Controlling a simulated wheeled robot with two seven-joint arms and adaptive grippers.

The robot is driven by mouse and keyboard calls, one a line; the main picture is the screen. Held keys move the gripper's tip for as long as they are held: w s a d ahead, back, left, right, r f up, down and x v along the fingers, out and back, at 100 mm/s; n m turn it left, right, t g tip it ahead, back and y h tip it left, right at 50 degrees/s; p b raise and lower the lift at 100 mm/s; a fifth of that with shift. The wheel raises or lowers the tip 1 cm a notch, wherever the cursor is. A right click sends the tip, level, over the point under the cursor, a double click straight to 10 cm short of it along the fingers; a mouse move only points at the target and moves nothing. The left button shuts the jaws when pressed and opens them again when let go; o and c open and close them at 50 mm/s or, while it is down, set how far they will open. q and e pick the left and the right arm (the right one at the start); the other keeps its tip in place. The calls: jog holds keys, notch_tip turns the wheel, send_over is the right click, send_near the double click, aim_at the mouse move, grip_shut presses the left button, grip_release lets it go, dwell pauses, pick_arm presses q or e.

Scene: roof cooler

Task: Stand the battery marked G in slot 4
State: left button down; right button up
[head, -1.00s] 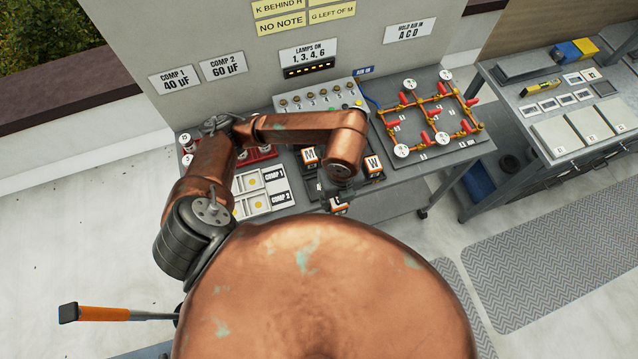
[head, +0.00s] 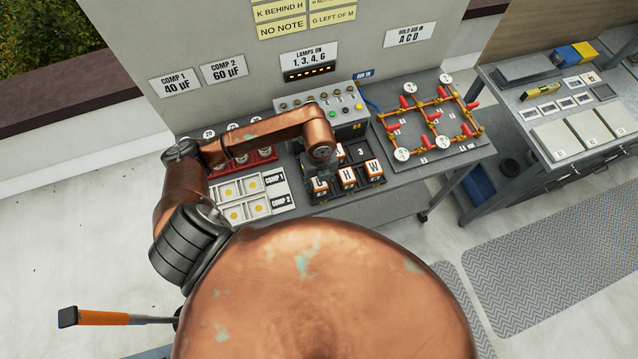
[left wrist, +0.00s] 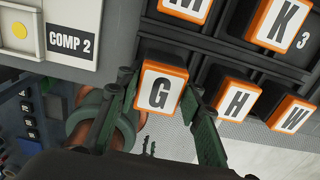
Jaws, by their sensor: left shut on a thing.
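The battery marked G (left wrist: 160,92), black with an orange-rimmed white top, is between the two fingers of my left gripper (left wrist: 158,86), which is shut on it. In the head view, battery G (head: 320,186) is at the front left of the black battery rack (head: 391,183), upright and in line with battery H (head: 346,177) and battery W (head: 373,168). I cannot tell whether its base is down in a slot. The number of the slot under it is hidden. Battery K (left wrist: 280,20) and battery M (left wrist: 188,8) stand in the row behind.
A white COMP tray (head: 240,204) lies just left of the rack. A grey lamp box (head: 345,112) stands behind it, and a pipe board (head: 432,125) is to the right. The empty place marked 3 (head: 361,152) is in the rack's back row.

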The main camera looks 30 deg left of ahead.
pick_arm(q)
jog(key=shift+f, duration=0.6)
jog(key=shift+f, duration=0.1)
jog(key=c, duration=1.3)
grip_release()
notch_tip(320, 180, up, 12)
jog(key=shift+r, duration=0.1)
